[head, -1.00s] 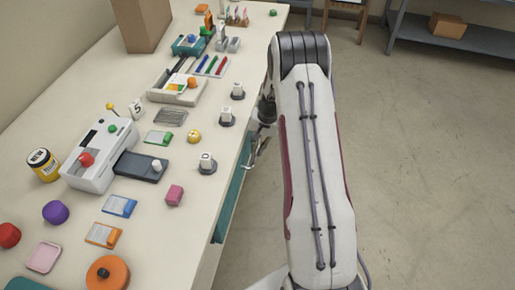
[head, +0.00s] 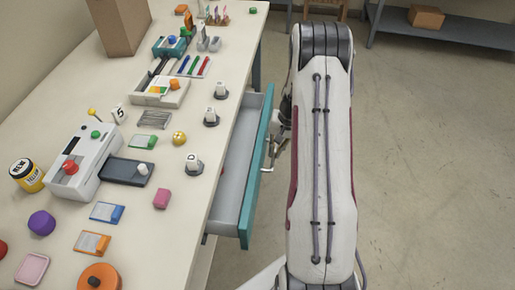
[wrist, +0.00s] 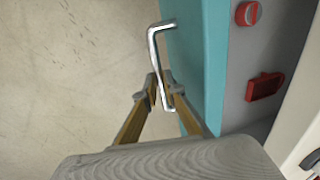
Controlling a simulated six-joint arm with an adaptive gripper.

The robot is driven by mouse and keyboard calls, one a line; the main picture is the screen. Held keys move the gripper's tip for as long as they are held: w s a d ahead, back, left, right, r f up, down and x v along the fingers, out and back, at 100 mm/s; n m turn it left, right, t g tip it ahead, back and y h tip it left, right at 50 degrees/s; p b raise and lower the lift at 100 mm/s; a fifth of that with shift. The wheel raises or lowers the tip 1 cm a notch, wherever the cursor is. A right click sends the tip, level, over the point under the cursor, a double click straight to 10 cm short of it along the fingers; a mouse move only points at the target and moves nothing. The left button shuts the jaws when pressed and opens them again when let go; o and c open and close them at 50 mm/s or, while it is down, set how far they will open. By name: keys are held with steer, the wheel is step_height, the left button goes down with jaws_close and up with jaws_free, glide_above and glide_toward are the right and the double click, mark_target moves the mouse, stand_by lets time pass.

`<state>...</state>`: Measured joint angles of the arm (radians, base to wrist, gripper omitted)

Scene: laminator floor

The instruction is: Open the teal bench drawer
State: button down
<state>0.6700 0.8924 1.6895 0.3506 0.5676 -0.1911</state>
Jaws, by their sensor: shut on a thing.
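The teal bench drawer (head: 262,165) stands pulled out from the bench side in the head view, with its grey inside showing. In the wrist view its teal front (wrist: 200,65) runs down the middle. A bent metal handle (wrist: 153,45) sticks out from that front. My gripper (wrist: 160,95) is shut on the lower part of the handle, with a finger on either side. In the head view the gripper (head: 270,155) is small and partly hidden beside the drawer front. Inside the drawer, the wrist view shows a red round thing (wrist: 247,13) and a red block (wrist: 264,87).
The bench top (head: 150,215) holds a white machine (head: 85,160), a yellow jar (head: 27,175), several knobs, cards and pens, and a cardboard box (head: 122,25) at the back. Open floor (head: 430,170) lies to the right. A grey shelf (head: 440,35) stands at the far right.

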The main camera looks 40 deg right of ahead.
steer(key=s+d, duration=0.8)
steer(key=shift+s+d, duration=0.4)
steer(key=c, duration=2.1)
jaws_free()
steer(key=shift+c, duration=0.2)
steer(key=shift+r, duration=0.2)
step_height(320, 180, up, 12)
steer(key=s+d, duration=0.1)
steer(key=shift+s+d+f, duration=0.25)
steer(key=shift+s+d, duration=0.05)
